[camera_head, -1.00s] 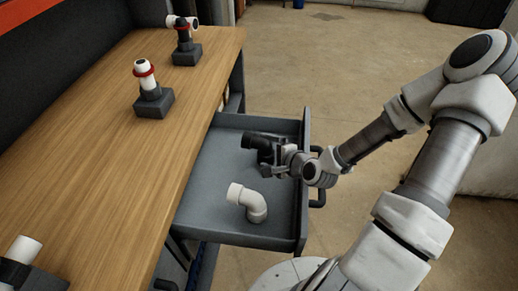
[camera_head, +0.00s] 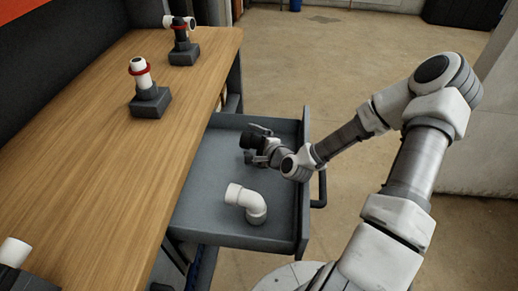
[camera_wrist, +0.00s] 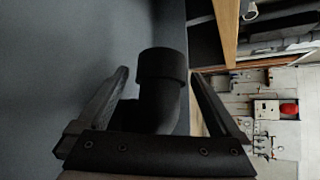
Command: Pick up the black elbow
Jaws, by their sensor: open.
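The black elbow (camera_head: 250,140) lies in the open grey drawer (camera_head: 210,205), near its far end in the head view. In the wrist view the black elbow (camera_wrist: 160,85) shows between the two fingers, with its lower part hidden behind the gripper body. My gripper (camera_head: 257,142) is open at the elbow, one finger on each side of it. In the wrist view the gripper (camera_wrist: 160,92) has gaps between both fingers and the elbow, so it is not clamped. The arm hides part of the elbow in the head view.
A white elbow (camera_head: 246,202) lies in the same drawer, nearer the camera. The drawer's raised rim and handle (camera_head: 320,188) are on the right. The open floor is clear.

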